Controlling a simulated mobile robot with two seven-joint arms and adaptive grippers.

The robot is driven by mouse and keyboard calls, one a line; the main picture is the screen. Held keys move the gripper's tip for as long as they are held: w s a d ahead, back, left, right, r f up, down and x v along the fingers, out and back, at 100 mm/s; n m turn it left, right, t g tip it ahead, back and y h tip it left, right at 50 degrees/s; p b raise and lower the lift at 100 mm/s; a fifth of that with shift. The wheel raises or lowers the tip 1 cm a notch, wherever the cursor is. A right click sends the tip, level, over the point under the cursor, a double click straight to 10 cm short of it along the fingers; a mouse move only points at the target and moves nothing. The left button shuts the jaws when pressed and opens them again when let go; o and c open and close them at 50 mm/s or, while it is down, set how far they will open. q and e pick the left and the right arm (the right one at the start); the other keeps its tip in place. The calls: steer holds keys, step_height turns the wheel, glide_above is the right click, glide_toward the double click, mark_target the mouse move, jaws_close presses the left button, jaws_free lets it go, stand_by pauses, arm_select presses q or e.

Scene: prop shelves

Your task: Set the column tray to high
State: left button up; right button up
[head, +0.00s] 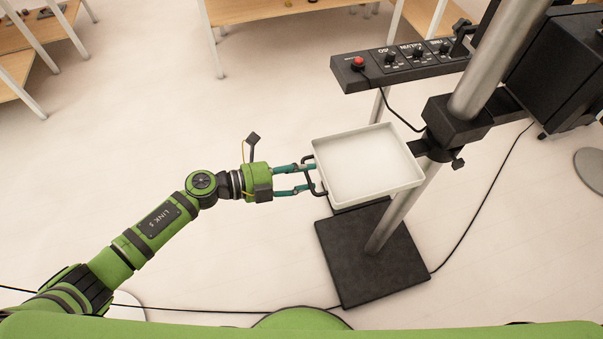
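The white column tray (368,163) is a shallow, empty, rimmed tray, roughly level, in the middle right of the head view. A black clamp (455,122) with a side knob joins it to the tilted-looking grey column (492,62). A dark bracket-like part shows at the tray's left edge. My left gripper (314,176) reaches in from the left with its teal fingers spread apart at that edge. The tips are at or very near the tray's side; I cannot tell whether they touch. My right gripper is not in view.
A black control panel (405,62) with knobs and a red button (358,63) is behind the tray. A black box (560,65) is at the right. The column's dark square base (372,255) is below. Cables cross the floor. Wooden shelves (260,10) stand behind; the left floor is clear.

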arm_select(q)
steer(key=shift+s+d+r, duration=0.1)
steer(key=shift+s, duration=0.05)
steer(key=v, duration=1.2)
steer(key=shift+f, duration=0.2)
